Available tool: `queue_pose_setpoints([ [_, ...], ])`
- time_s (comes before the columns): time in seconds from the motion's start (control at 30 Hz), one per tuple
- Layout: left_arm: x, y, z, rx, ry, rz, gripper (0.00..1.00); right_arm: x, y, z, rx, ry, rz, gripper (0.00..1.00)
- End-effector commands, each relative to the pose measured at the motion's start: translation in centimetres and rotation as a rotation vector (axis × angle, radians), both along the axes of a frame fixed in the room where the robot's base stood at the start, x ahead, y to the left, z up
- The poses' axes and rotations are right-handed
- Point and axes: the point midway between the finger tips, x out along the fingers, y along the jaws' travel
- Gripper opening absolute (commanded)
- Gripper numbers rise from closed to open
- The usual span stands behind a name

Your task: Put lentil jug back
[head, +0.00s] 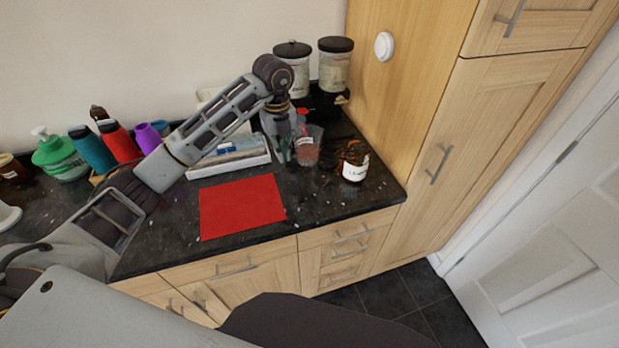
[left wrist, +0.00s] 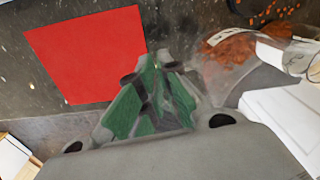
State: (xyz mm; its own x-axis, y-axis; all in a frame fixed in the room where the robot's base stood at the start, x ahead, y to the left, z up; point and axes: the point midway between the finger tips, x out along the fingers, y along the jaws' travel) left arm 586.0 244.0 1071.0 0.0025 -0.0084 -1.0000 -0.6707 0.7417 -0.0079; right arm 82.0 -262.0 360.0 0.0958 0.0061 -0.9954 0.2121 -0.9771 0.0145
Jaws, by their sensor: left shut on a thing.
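The clear jug (head: 307,148) with orange-red lentils and a white label is at the right part of the dark counter. It also shows in the left wrist view (left wrist: 232,50), right of the fingers. My left gripper (head: 284,152) reaches down on the jug's left side and is shut on it. The fingertips (left wrist: 156,68) are close together there; the exact grip, likely at the handle, is unclear. I cannot tell whether the jug's base touches the counter. A red mat (head: 240,206) lies flat, in front and left of the jug. My right gripper is not in view.
A dark-orange labelled jar (head: 354,162) stands close right of the jug. Two black-lidded canisters (head: 335,68) stand behind. A white tray (head: 232,164) lies behind the mat. Several bottles (head: 90,148) fill the left. A wooden cabinet (head: 405,110) bounds the right.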

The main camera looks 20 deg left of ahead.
Motion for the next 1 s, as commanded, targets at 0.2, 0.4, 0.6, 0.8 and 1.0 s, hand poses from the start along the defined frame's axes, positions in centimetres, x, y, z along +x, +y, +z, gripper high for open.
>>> queue_pose_setpoints([
  [0.2,0.0,0.0,0.0,0.0,0.0,0.0,0.0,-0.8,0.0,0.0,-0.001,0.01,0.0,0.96],
  [0.4,0.0,0.0,-0.3,0.001,0.001,0.0,0.0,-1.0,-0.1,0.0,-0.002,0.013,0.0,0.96],
  [0.6,-0.1,0.0,-2.3,-0.001,0.002,-0.001,0.0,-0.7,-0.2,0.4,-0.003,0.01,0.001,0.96],
  [0.8,-0.1,0.0,-4.9,0.0,0.003,-0.001,0.0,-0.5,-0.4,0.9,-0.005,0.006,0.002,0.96],
  [1.0,0.0,0.0,-6.2,-0.001,0.001,-0.001,0.0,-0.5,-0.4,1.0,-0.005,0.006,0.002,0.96],
])
